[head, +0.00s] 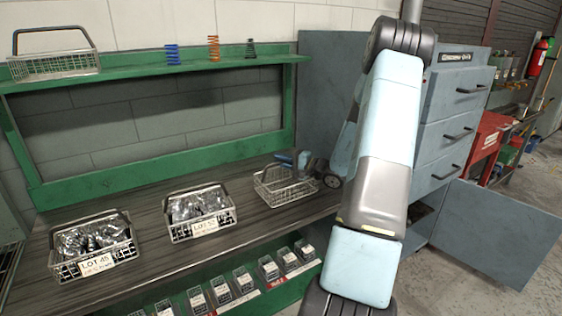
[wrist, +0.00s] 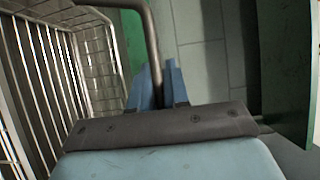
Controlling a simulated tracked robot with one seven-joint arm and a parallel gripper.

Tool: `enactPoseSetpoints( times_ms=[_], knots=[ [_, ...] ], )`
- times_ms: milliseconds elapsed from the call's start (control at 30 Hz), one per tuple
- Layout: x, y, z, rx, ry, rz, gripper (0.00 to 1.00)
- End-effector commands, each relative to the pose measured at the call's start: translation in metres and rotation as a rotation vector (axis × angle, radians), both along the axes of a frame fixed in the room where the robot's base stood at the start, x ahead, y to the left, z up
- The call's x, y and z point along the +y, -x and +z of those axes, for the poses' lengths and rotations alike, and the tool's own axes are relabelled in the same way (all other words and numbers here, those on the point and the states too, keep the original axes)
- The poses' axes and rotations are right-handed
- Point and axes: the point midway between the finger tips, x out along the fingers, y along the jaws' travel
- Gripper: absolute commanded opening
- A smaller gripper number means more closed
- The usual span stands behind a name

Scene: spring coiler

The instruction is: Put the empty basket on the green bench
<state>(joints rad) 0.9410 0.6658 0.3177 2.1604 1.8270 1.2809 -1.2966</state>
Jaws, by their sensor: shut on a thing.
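An empty wire basket (head: 285,190) is at the right end of the green bench, over its dark wooden top (head: 150,215). I cannot tell whether its bottom touches the top. My gripper (head: 296,160) is at the basket's upper rear side. In the wrist view, the blue fingers of my gripper (wrist: 156,85) are shut on the basket's dark handle (wrist: 151,40). The basket's wire side (wrist: 60,85) fills the left of that view. Part of the basket's right side is close to my arm in the head view.
Two filled baskets, a left one (head: 95,245) and a middle one (head: 200,212), stand on the bench top. Another wire basket (head: 52,66) and coloured springs (head: 213,48) sit on the green shelf. A grey-blue cabinet (head: 450,110) with an open door (head: 500,235) stands at right.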

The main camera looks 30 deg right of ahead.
Motion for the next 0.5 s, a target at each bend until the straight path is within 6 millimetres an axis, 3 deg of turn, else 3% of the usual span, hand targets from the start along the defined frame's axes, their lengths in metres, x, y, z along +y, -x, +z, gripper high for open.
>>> enactPoseSetpoints(
  times_ms=[200,233,500],
  knots=[
    [0.0004,-0.0002,-0.0010,-0.001,-0.001,0.001,0.00],
    [0.0003,-0.0001,-0.0012,0.000,0.000,0.001,0.18],
    [0.0006,-0.0002,-0.0009,0.000,0.000,0.001,0.41]
  ],
)
